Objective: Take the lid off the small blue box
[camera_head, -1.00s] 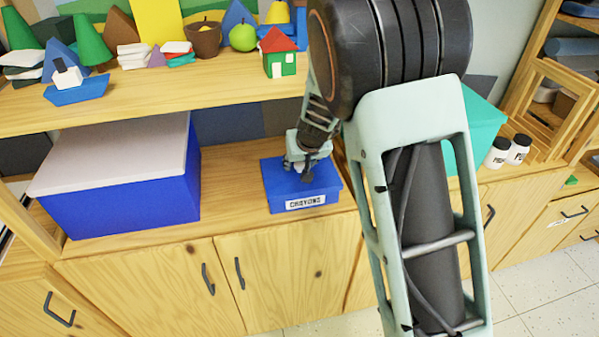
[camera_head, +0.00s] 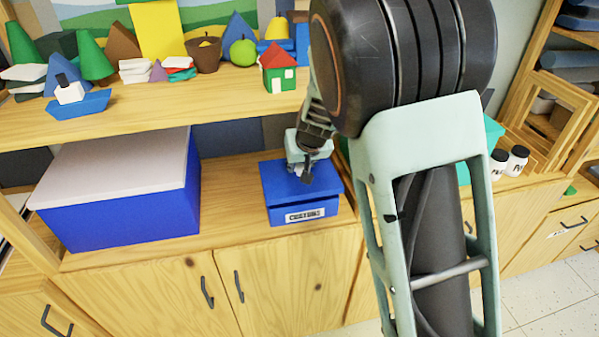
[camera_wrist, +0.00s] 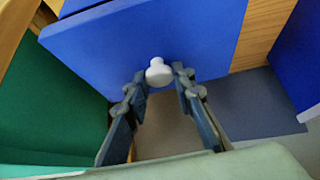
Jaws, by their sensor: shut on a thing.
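The small blue box (camera_head: 312,212) stands on the counter, with a white label on its front. Its flat blue lid (camera_head: 281,184) is slightly raised above the box. In the wrist view the lid (camera_wrist: 205,35) fills the upper part, with a white round knob (camera_wrist: 158,71). My gripper (camera_head: 306,172) is over the lid from above; in the wrist view my gripper (camera_wrist: 160,80) has its two fingers closed around the knob. The inside of the box is hidden.
A large blue box with a white lid (camera_head: 115,160) stands to the left. A shelf (camera_head: 150,106) with toys, including a small house (camera_head: 279,72), is above and behind. A green box (camera_head: 492,135) and white jars (camera_head: 517,160) stand right. Some counter is clear between the blue boxes.

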